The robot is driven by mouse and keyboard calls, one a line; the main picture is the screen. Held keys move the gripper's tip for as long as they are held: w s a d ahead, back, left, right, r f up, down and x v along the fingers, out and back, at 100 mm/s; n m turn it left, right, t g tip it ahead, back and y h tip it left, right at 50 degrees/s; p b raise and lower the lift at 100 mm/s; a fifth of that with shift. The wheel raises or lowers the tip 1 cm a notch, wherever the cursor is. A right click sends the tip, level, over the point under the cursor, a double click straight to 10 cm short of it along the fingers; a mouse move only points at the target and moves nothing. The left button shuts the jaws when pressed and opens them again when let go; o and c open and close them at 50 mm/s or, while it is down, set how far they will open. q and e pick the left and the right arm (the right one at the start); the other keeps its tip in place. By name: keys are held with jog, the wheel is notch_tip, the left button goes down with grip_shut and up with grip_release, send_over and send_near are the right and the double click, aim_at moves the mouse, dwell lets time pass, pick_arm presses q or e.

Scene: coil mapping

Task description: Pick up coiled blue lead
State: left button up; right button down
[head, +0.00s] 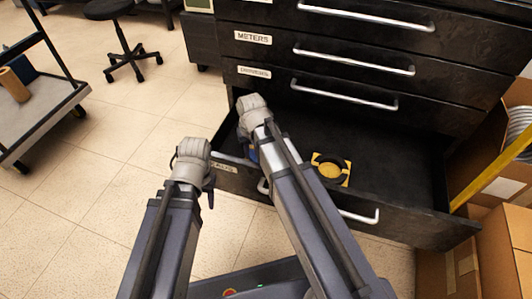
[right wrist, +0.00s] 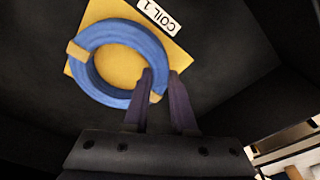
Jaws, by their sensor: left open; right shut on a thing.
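The coiled blue lead (right wrist: 92,52) is a ring with tan ties, lying over a yellow square (right wrist: 118,66) labelled COIL 1 in the right wrist view. My right gripper (right wrist: 160,74) is shut on the ring's lower right rim, one finger on each side. In the head view, a bit of the blue lead (head: 252,154) shows beside my right gripper at the left end of the open drawer (head: 395,190); my arm hides most of it. My left gripper (head: 192,158) is open, outside the drawer to its left; its fingers are mostly hidden.
A black ring on a yellow square (head: 331,168) lies mid-drawer. Closed drawers with bar handles (head: 350,61) stand above. Cardboard boxes (head: 490,245) crowd the right side. A cart (head: 45,110) and a stool (head: 120,35) stand at the left, with clear tiled floor between.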

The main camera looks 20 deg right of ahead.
dwell(0.3)
notch_tip(320, 180, up, 10)
jog(key=p, duration=1)
